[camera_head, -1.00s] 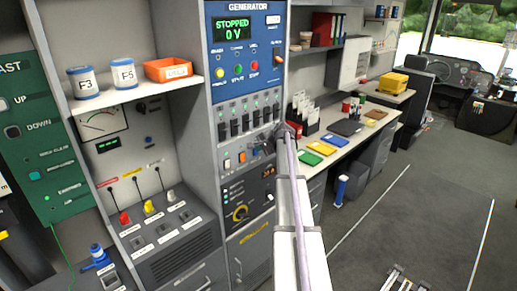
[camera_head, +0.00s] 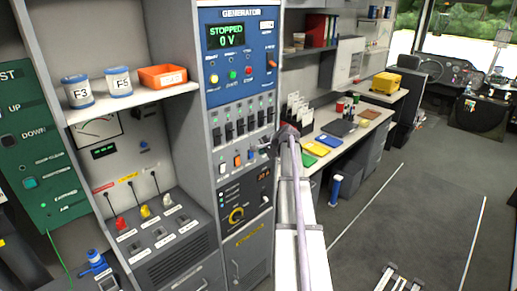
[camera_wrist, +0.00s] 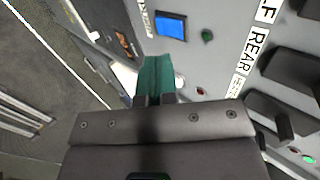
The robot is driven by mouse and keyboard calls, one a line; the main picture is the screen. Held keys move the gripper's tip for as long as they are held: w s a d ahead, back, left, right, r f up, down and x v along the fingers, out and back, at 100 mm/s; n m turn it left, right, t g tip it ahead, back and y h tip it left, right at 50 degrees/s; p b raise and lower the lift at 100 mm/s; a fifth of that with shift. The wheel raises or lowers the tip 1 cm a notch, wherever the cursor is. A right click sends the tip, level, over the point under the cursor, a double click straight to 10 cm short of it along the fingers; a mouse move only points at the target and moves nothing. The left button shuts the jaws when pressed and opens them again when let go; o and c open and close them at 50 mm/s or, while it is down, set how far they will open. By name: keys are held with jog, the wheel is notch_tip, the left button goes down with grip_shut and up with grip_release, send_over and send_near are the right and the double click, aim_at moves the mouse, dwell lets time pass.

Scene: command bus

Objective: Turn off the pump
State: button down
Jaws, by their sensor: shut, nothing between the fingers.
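My gripper (camera_head: 266,148) is in front of the lower part of the generator cabinet, at the right end of a row with an orange switch (camera_head: 237,160) and a white switch (camera_head: 223,167). In the wrist view my gripper's green fingertips (camera_wrist: 155,70) are together, with nothing between them. They point toward a blue switch (camera_wrist: 171,27) on the grey panel, with a green lamp (camera_wrist: 207,36) beside it. I cannot tell whether they touch the panel. No pump label is readable. My gripper hides part of the panel.
Several black breakers (camera_head: 241,126) line the panel above the small switches; some also show close at right in the wrist view (camera_wrist: 285,75). The generator display (camera_head: 226,36) reads STOPPED, 0 V. The floor (camera_head: 390,215) at right is largely clear.

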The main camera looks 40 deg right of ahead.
jog(key=w+r+p+v, duration=0.1)
jog(key=p+v, duration=0.4)
jog(key=v, duration=0.4)
jog(key=shift+w+r+p, duration=0.2)
jog(key=shift+p, duration=0.15)
jog(key=s+a+f+n+g+b, duration=0.3)
jog(key=s+a+f+n+b, duration=0.2)
jog(key=a, duration=1.1)
jog(key=s+a+f+n+g+b, duration=0.3)
jog(key=a+f, duration=0.6)
jog(key=a, duration=0.8)
jog(key=s+a+f+n+g+b, duration=0.3)
jog(key=s+a+f+n+b, duration=0.4)
jog(key=a, duration=1)
jog(key=s+n, duration=0.2)
jog(key=shift+s+b, duration=0.3)
